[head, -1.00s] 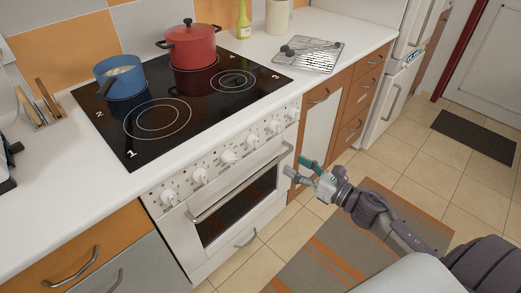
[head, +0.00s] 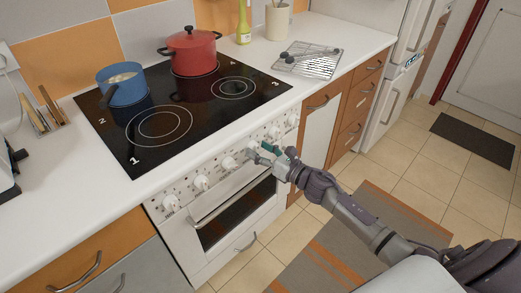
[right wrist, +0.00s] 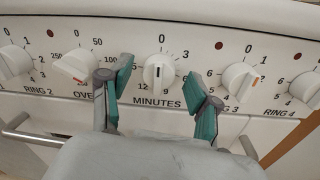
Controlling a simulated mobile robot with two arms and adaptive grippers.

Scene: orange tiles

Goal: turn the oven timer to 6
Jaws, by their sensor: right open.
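The oven timer knob (right wrist: 158,72), white and marked MINUTES, is in the middle of the right wrist view. Its scale reads 0, 3, 6, 9 and 12, and its dark pointer mark faces up toward 0. My right gripper (right wrist: 160,76) is open, with one green-tipped finger on each side of the knob and a visible gap to it in the picture. In the head view the right gripper (head: 261,151) is at the oven's front panel and partly covers the knobs there. My left gripper is not in view.
The oven knob (right wrist: 77,63) and the ring 3 knob (right wrist: 238,80) flank the timer closely. The oven door handle (head: 220,205) runs below the panel. A blue pot (head: 121,84) and a red pot (head: 191,52) stand on the black hob (head: 190,110).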

